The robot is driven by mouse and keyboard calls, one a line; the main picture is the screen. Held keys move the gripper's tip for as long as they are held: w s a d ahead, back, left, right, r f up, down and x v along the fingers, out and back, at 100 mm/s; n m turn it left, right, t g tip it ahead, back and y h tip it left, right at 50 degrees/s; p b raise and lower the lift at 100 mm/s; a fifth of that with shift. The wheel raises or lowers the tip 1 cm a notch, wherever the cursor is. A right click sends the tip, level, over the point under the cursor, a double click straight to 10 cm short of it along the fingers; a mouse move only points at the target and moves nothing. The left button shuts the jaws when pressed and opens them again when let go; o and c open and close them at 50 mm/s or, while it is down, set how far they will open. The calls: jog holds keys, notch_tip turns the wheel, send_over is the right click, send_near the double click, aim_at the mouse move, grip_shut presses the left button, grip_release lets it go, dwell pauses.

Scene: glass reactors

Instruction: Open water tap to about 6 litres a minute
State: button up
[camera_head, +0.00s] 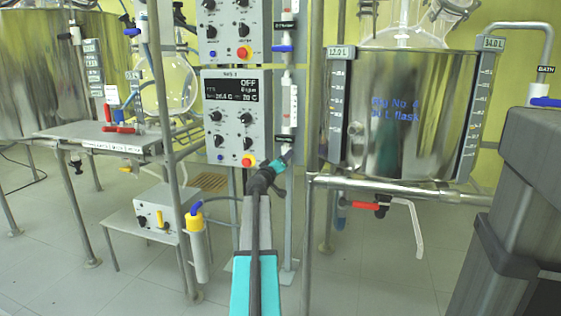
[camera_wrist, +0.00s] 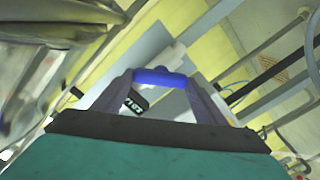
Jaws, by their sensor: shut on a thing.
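A blue tap handle (camera_wrist: 160,77) lies between the two grey fingers of my gripper (camera_wrist: 161,84) in the wrist view. The fingers are shut on the handle. A black label with white lettering (camera_wrist: 134,102) hangs just below it; I cannot read it surely. In the head view my gripper (camera_head: 286,155) reaches to the lower end of a vertical white flow tube (camera_head: 288,104), right of the control box. The gripped handle is hidden there behind the gripper and arm. I cannot read a flow from the tube.
The control box (camera_head: 231,118) stands just left of my gripper. A large steel vessel (camera_head: 400,130) stands to the right, with a red-handled drain valve (camera_head: 366,205) below. Another blue tap (camera_head: 283,48) sits higher on the pipe. Metal frame posts stand close on both sides.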

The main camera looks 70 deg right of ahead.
jog(key=n+p, duration=0.1)
jog(key=n, duration=0.3)
jog(key=shift+f, duration=0.15)
jog(key=shift+w, duration=0.1)
dwell(0.3)
jog(key=o, duration=1.1)
jog(key=shift+c, duration=0.2)
jog(key=shift+a, duration=0.15)
jog(key=a+p, duration=0.2)
jog(key=a, duration=1.1)
jog(key=shift+s+a+p, duration=0.3)
jog(key=shift+s+p, duration=0.1)
